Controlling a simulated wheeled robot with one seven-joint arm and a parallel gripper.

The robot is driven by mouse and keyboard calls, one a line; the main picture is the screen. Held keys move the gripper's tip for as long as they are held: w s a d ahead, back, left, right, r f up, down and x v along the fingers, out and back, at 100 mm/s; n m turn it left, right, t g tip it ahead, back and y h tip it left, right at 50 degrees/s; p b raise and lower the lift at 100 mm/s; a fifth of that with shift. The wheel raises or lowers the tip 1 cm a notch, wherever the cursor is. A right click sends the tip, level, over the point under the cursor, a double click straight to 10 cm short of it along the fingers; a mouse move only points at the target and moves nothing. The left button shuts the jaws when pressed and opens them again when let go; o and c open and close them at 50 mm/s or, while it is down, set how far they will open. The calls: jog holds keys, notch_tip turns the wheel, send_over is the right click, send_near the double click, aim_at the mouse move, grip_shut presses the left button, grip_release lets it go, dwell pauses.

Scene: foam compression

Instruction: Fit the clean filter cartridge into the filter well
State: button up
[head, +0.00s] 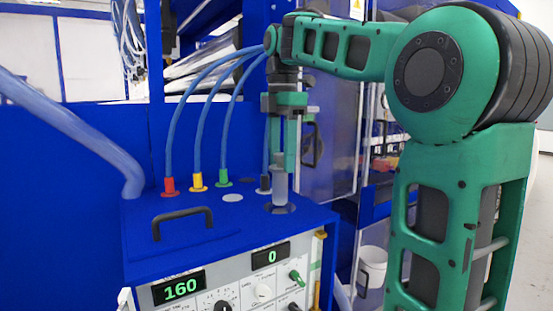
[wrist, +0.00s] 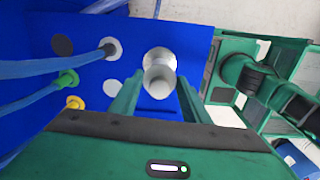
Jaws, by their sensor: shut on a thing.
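The clean filter cartridge (head: 280,188) is a grey cylinder, held upright below my gripper (head: 283,168). My gripper is shut on its upper part. The filter well (head: 291,209) is a round ringed opening in the blue machine top. The cartridge's lower end overlaps the well in the head view; I cannot tell how far it is inside, if at all. In the wrist view the cartridge (wrist: 160,79) shows between the green fingers, with the pale ring of the well (wrist: 150,55) just beyond it, partly hidden.
The blue machine (head: 225,233) carries a black handle (head: 183,218) and hoses on red (head: 169,186), yellow (head: 198,181) and green (head: 223,178) fittings left of the well. A hose on a dark fitting (head: 264,186) stands close beside the cartridge. Its front displays read 160 and 0.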

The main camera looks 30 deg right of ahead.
aim_at(281, 193)
jog(key=shift+f, duration=3.05)
jog(key=shift+f, duration=0.35)
jog(key=shift+f, duration=1.3)
jog(key=o, duration=1.5)
jog(key=shift+o, duration=0.2)
jog(key=shift+w+r, duration=0.15)
jog(key=shift+r, duration=5.25)
